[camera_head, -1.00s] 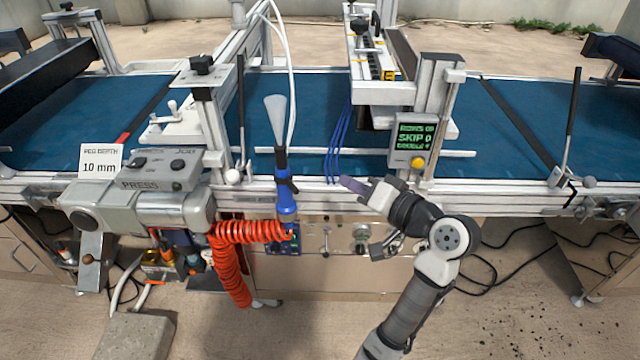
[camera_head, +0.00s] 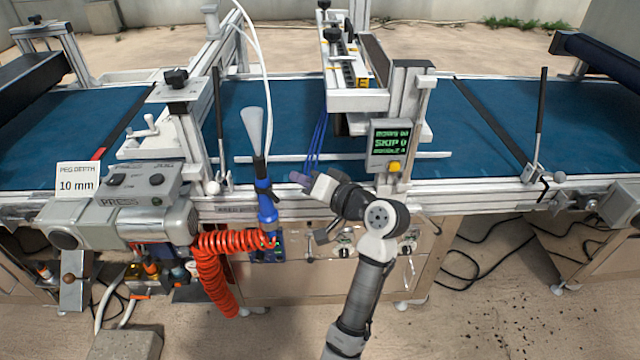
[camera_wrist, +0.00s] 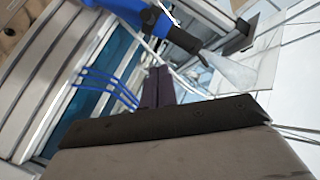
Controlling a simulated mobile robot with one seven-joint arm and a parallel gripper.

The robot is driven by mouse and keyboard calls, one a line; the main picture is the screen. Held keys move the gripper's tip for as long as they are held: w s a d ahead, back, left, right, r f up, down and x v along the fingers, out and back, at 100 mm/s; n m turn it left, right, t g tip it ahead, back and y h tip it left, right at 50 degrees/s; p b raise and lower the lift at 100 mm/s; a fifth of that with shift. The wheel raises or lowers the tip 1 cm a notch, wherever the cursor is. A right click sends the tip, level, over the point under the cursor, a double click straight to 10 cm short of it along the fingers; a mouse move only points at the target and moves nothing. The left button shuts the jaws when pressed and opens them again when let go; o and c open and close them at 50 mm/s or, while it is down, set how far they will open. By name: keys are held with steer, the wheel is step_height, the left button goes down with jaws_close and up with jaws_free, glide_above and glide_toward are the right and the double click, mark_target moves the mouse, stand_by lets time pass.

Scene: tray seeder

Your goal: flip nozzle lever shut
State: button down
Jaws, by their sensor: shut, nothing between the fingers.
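The nozzle stands upright at the conveyor's front edge. It has a blue body (camera_head: 267,213), a black middle part and a pale, clear tip (camera_head: 252,130). A small black lever (camera_head: 276,188) seems to stick out from the middle part.
A coiled orange hose (camera_head: 213,265) hangs below the nozzle. The grey press unit (camera_head: 130,205) is to the left. Blue tubes (camera_head: 318,145) hang just behind my gripper. The display box (camera_head: 389,145) stands to the right on a metal post.

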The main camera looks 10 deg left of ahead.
mark_target(273, 196)
steer(key=shift+s+a+f+p, duration=0.15)
steer(key=shift+s+a+f, duration=0.3)
steer(key=shift+a+f, duration=0.3)
steer(key=shift+s+a+f+p, duration=0.15)
steer(key=shift+s+a+f, duration=0.3)
steer(key=shift+a+f, duration=0.25)
steer(key=shift+t, duration=0.3)
steer(key=shift+s+a+r+m+h, duration=0.1)
steer(key=shift+s+r+m+h, duration=0.1)
steer(key=shift+m+h, duration=0.1)
steer(key=shift+f, duration=0.15)
